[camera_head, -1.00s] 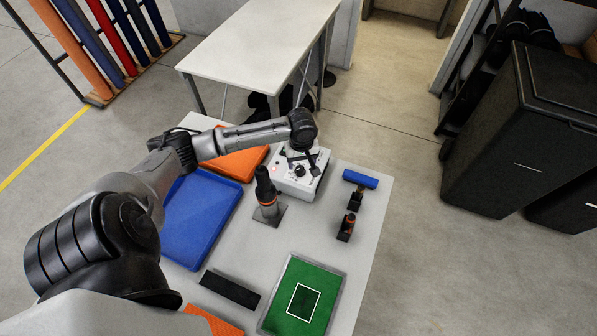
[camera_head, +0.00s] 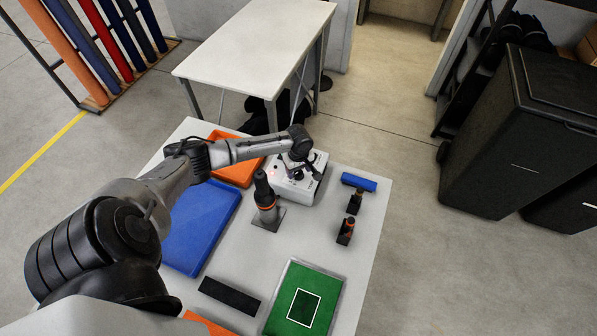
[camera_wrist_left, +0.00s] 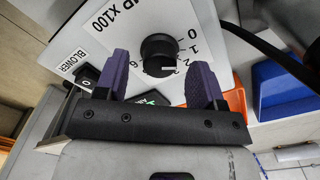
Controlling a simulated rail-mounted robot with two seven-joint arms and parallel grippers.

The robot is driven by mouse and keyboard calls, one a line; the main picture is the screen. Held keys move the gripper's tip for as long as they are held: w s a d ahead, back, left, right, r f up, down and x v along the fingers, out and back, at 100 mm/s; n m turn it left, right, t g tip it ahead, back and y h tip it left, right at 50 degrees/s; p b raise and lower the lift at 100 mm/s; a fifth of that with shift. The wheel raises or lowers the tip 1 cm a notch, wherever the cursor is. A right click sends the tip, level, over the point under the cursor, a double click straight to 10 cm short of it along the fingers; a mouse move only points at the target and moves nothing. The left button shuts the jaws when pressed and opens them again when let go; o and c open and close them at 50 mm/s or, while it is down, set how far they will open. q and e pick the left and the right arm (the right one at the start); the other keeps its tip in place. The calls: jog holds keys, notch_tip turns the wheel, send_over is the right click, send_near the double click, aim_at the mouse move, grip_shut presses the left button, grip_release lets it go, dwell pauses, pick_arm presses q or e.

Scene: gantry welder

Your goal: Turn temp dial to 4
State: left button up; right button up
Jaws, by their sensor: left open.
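The temp dial (camera_wrist_left: 158,50) is a round black knob on a white panel printed with numbers from 0 upward in the left wrist view. A short white mark shows at its lower right edge; I cannot tell exactly which number it points to. My left gripper (camera_wrist_left: 160,64) is open, its two purple fingers on either side of the knob's lower part, with visible gaps. In the head view the left gripper (camera_head: 310,168) is over the white control box (camera_head: 288,192), hiding part of its face. The right gripper is not in view.
A black switch marked 0 (camera_wrist_left: 86,77) sits beside the dial, near the BLOWER label. On the table are a black tool on a stand (camera_head: 266,200), an orange tray (camera_head: 232,173), a blue tray (camera_head: 200,228), a blue block (camera_head: 359,182) and a green mat (camera_head: 303,280).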

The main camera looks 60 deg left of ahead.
pick_arm(q)
jog(key=shift+f, duration=0.8)
jog(key=shift+c, duration=0.2)
jog(key=c, duration=0.9)
